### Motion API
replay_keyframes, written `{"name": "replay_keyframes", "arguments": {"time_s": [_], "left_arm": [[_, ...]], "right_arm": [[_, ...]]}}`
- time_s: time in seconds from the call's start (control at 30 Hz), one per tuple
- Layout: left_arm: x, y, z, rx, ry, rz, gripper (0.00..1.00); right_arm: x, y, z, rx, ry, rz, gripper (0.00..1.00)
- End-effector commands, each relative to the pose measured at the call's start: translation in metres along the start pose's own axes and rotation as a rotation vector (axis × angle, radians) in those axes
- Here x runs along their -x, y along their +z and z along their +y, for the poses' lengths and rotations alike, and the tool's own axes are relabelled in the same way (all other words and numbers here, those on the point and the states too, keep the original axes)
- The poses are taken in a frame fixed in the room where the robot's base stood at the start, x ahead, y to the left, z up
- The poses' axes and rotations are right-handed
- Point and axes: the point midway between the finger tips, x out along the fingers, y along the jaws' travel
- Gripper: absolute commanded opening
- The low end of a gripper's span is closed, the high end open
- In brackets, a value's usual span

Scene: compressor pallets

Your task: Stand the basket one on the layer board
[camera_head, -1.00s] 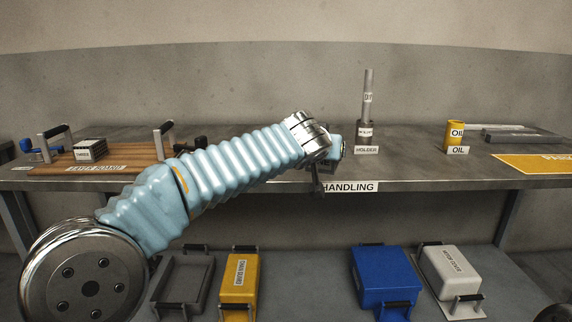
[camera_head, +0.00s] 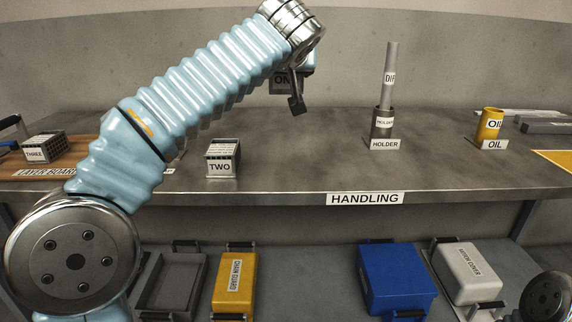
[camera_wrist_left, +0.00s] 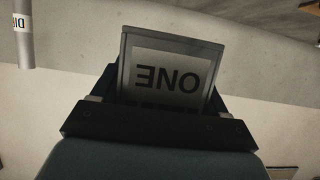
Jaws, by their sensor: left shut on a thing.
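My left gripper (camera_head: 296,92) is shut on basket one (camera_head: 280,86), above the bench and partly hidden behind my arm in the head view. In the left wrist view basket one (camera_wrist_left: 175,65) sits between the fingers, with its ONE label upside down in the picture. The brown layer board (camera_head: 84,157) lies at the left of the bench, partly behind my arm. Basket three (camera_head: 43,147) stands on it. Basket one is apart from the board, to its right and higher. My right gripper is not in view.
Basket two (camera_head: 222,159) stands on the bench (camera_head: 300,165) right of the board. A holder (camera_head: 383,125) with an upright rod and a yellow oil can (camera_head: 490,125) stand farther right. The bench middle is clear. Below are the chain guard (camera_head: 235,285) and a blue box (camera_head: 397,280).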

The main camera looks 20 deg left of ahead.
Motion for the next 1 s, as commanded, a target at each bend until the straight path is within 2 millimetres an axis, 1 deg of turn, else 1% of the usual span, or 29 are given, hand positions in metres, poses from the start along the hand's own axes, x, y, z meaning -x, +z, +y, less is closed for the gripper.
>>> {"name": "replay_keyframes", "arguments": {"time_s": [0.1, 0.17, 0.27, 0.5, 0.6, 0.7, 0.87, 1.0], "left_arm": [[0.0, 0.0, 0.0, 0.001, 0.001, 0.002, 0.24], [-0.002, 0.004, 0.0, 0.0, 0.0, 0.001, 0.24], [-0.009, 0.02, 0.0, -0.003, 0.0, 0.001, 0.24], [-0.035, 0.085, 0.0, -0.005, 0.0, 0.0, 0.24], [-0.044, 0.107, -0.001, -0.003, 0.0, 0.001, 0.24], [-0.05, 0.121, 0.0, -0.001, 0.001, 0.001, 0.24], [-0.054, 0.131, 0.0, 0.0, 0.001, 0.002, 0.24], [-0.061, 0.147, 0.0, -0.002, 0.0, 0.001, 0.24]], "right_arm": [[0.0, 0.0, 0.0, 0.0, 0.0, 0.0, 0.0], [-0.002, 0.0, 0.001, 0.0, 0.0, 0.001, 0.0], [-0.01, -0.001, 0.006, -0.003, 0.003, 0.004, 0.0], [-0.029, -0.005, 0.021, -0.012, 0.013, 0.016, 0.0], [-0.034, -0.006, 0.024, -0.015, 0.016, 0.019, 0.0], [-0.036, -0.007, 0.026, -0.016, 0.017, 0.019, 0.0], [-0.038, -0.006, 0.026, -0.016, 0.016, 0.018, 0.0], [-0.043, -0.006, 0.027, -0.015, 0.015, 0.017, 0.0]]}}
